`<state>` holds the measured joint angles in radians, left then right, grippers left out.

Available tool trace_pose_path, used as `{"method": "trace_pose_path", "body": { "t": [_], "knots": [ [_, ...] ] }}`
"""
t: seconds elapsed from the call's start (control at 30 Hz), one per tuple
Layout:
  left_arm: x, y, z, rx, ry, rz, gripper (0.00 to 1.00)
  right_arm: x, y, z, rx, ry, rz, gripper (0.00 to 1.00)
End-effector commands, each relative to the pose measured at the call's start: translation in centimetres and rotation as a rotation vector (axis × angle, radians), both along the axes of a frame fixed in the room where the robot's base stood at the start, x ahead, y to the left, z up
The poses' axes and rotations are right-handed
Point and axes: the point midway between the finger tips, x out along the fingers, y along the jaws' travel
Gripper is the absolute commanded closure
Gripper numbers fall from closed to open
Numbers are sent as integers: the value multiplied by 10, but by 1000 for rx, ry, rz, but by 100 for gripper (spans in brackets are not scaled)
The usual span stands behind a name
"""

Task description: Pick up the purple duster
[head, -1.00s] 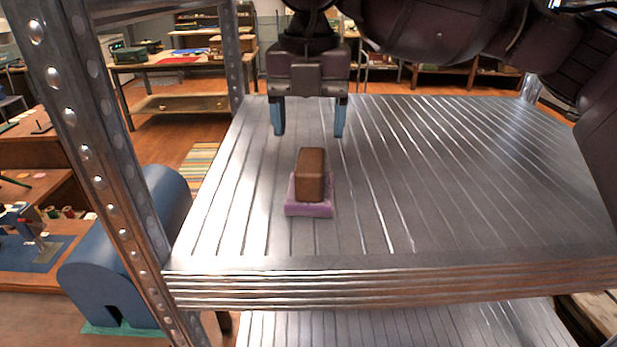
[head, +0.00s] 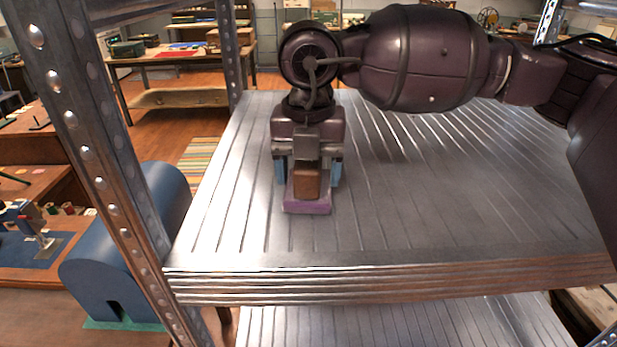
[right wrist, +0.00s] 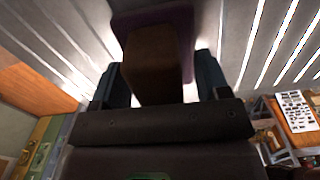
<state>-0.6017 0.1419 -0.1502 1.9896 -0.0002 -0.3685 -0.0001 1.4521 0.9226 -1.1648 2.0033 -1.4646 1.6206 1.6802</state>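The purple duster (head: 307,207) has a brown block-shaped handle on a purple pad. It rests on the metal shelf (head: 400,225), near the front left. My right gripper (head: 307,182) is lowered over it, with one blue finger on each side of the handle. In the right wrist view the duster's brown handle (right wrist: 155,60) lies between the two fingers (right wrist: 160,85). Gaps show between the handle and the fingers, so the gripper is open around it. The gripper body hides the top of the handle in the head view. My left gripper is not in view.
A perforated metal post (head: 100,170) stands to the left of the shelf, with another post (head: 229,50) at the back left. The shelf is clear to the right of the duster. A blue arched object (head: 125,250) stands beyond the left post.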

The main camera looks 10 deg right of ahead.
Motion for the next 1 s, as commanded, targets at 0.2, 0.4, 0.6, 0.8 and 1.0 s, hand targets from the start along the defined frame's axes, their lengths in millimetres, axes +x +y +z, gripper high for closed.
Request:
{"method": "trace_pose_path", "body": {
  "t": [0.2, 0.4, 0.6, 0.8, 1.0],
  "knots": [
    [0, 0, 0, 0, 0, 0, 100, 0, 0, 0, 0, 0, 0, 65],
    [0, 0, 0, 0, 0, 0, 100, 0, 0, 0, 0, 0, 0, 85],
    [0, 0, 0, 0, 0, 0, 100, 0, 0, 3, 1, -1, 0, 85],
    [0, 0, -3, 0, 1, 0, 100, 1, 0, 26, 2, -4, -1, 85],
    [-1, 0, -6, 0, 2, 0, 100, 1, 0, 63, 0, -3, -2, 85]
  ]
}}
